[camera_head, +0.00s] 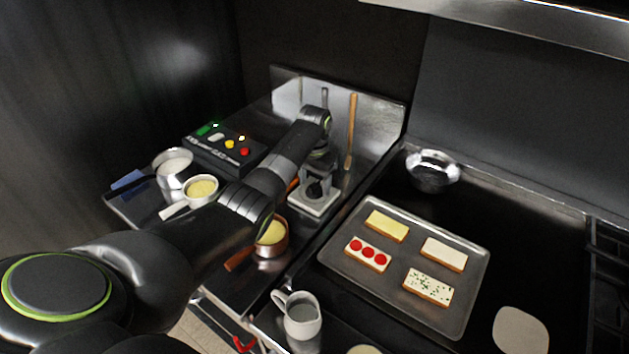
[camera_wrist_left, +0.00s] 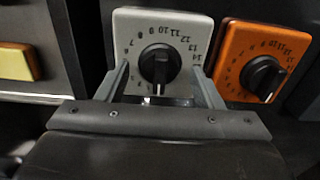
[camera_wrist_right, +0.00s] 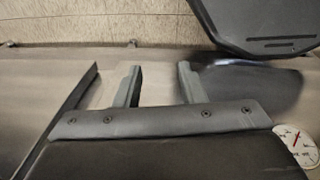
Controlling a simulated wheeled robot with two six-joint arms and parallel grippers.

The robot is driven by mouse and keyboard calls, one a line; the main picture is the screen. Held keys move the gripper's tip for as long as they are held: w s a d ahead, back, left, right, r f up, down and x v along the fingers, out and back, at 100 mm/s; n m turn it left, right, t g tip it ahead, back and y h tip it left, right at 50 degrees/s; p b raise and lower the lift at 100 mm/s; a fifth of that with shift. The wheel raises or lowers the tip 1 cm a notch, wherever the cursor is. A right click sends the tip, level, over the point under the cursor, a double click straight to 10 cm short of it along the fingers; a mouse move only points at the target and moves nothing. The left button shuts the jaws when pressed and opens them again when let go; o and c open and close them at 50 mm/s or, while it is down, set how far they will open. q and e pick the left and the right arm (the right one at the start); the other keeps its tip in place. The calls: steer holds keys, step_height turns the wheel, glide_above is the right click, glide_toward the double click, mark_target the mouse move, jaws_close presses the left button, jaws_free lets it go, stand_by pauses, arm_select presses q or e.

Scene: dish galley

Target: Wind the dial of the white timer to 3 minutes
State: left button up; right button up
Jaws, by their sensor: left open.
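The white timer (camera_wrist_left: 132,28) shows in the left wrist view, with a black dial (camera_wrist_left: 159,64) in its middle and numbers printed around it. The dial's white mark points down in that view; the lowest part of the scale is hidden. My left gripper (camera_wrist_left: 161,78) is open, with one finger on each side of the dial and a visible gap to it. In the head view, the timer (camera_head: 312,205) stands on the steel counter below my left gripper (camera_head: 318,172). My right gripper (camera_wrist_right: 158,82) is open and empty, away from the timer.
An orange timer (camera_wrist_left: 238,42) stands close to the right of the white one in the left wrist view. A baking tray (camera_head: 340,262) with several toasts lies to the right. A saucepan (camera_head: 277,247), pots and a button box (camera_head: 205,152) crowd the counter.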

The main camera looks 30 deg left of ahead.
arm_select(q)
steer(key=shift+f, duration=0.1)
arm_select(e)
steer(key=shift+d, duration=0.15)
arm_select(q)
steer(key=c, duration=1)
steer(key=shift+o, duration=0.2)
arm_select(e)
steer(key=shift+w+d+r, duration=0.1)
steer(key=shift+d, duration=0.1)
steer(key=shift+r, duration=0.15)
arm_select(q)
steer(key=shift+m+p, duration=0.75)
steer(key=shift+m, duration=0.35)
steer(key=m+p, duration=0.1)
steer(key=m, duration=0.1)
steer(key=shift+m, duration=0.3)
steer(key=m, duration=0.2)
steer(key=shift+m+p, duration=0.3)
steer(key=shift+p, duration=0.1)
steer(key=shift+m, duration=1.5)
arm_select(e)
steer(key=shift+a+r, duration=0.15)
steer(key=shift+r, duration=1.55)
arm_select(q)
steer(key=shift+p, duration=0.3)
